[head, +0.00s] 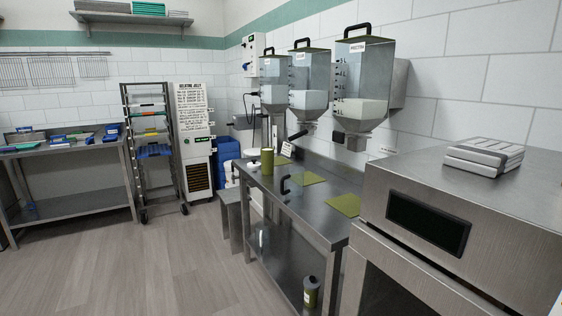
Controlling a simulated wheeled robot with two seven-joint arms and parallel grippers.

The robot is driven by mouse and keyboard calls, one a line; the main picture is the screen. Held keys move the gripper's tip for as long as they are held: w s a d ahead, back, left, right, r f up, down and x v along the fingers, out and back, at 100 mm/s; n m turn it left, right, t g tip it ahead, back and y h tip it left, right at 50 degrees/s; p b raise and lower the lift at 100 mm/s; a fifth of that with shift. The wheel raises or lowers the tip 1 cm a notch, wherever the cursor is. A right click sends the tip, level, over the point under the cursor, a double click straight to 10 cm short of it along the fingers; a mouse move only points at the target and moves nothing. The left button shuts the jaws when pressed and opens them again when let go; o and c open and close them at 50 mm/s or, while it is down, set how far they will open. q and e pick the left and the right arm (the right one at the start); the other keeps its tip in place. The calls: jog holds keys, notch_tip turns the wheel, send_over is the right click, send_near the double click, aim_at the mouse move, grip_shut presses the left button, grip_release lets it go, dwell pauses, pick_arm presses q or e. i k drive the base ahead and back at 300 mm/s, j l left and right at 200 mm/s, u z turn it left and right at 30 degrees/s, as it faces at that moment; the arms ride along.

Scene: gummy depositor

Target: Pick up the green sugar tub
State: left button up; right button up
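An olive-green cylindrical tub (267,162) stands upright at the far end of the steel counter (290,208), left of two flat green mats. A second container (311,292), dark-topped with a green body and a pale label, stands upright on the counter's lower shelf near the front. I cannot read a sugar label on either one. Neither of my grippers is in view.
Three clear hoppers (364,82) hang on the wall above the counter. A steel machine (440,215) blocks the right. A rack (150,150) stands left. The floor (165,265) is clear.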

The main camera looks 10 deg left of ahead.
aim_at(267, 153)
jog(key=i+j+z, duration=0.4)
jog(key=i+j, duration=0.15)
jog(key=j, duration=0.15)
jog(key=i+j+z, duration=0.2)
jog(key=j, duration=0.25)
jog(key=i+j+z, duration=0.2)
jog(key=j, duration=0.25)
jog(key=i+j+z, duration=0.2)
jog(key=j, duration=0.3)
jog(key=i+j+z, duration=0.2)
jog(key=j, duration=0.3)
jog(key=i+j+z, duration=0.2)
jog(key=j, duration=0.3)
jog(key=j+z, duration=0.2)
jog(key=j, duration=0.35)
